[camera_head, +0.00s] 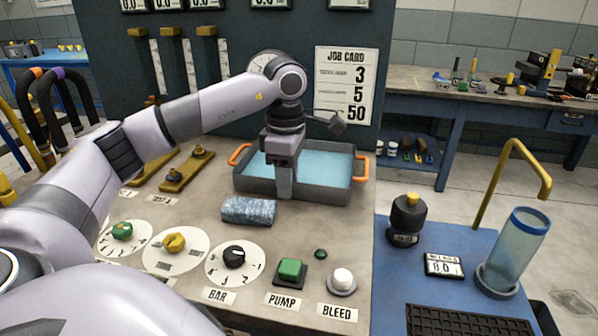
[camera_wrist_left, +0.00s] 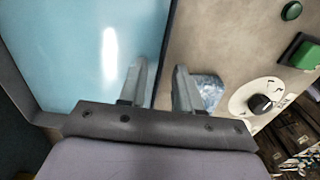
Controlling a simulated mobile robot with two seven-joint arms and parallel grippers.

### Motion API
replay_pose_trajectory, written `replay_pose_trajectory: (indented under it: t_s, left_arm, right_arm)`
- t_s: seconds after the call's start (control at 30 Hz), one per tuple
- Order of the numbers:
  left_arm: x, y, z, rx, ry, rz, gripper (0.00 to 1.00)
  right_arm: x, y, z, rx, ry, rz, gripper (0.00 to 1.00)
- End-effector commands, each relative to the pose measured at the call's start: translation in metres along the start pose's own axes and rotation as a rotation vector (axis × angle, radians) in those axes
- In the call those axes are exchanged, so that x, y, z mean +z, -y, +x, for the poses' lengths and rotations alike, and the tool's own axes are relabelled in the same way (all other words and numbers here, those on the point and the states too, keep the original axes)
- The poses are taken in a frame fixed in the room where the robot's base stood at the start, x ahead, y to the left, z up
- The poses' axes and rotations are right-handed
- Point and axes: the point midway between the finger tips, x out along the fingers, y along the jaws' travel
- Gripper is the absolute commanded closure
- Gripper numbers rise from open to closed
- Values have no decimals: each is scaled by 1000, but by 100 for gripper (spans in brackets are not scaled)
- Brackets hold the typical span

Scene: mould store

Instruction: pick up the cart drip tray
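The drip tray (camera_head: 330,192) is a grey rectangular tray with orange handles at its two ends, holding pale blue liquid. It sits level on the bench, below the job card. My left gripper (camera_head: 285,190) points down at the middle of its near wall. In the left wrist view, the open fingers (camera_wrist_left: 160,88) straddle the tray's rim (camera_wrist_left: 166,50), one over the liquid and one over the bench side. A gap shows between them; contact with the wall cannot be told. My right gripper is not in view.
A crumpled blue-grey cloth (camera_head: 249,210) lies just in front of the tray. Dials, a green pump button (camera_head: 289,270) and a white bleed button (camera_head: 342,279) line the bench front. A blue cart (camera_head: 451,282) at right carries a clear cylinder (camera_head: 517,250) and a black bottle (camera_head: 407,218).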

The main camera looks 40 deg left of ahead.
Motion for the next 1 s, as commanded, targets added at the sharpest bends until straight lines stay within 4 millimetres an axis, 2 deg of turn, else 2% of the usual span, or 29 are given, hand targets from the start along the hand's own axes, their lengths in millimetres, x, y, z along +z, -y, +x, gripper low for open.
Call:
replay_pose_trajectory:
  t_s: [0.1,0.33,0.43,1.0]
  left_arm:
    - [0,0,9,1,0,0,67]
    - [0,0,10,1,1,0,67]
    - [0,0,10,1,1,0,100]
    - [0,0,9,0,1,1,100]
  right_arm:
    - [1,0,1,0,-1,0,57]
    - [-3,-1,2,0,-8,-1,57]
    - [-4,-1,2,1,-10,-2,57]
    - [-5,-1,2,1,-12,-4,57]
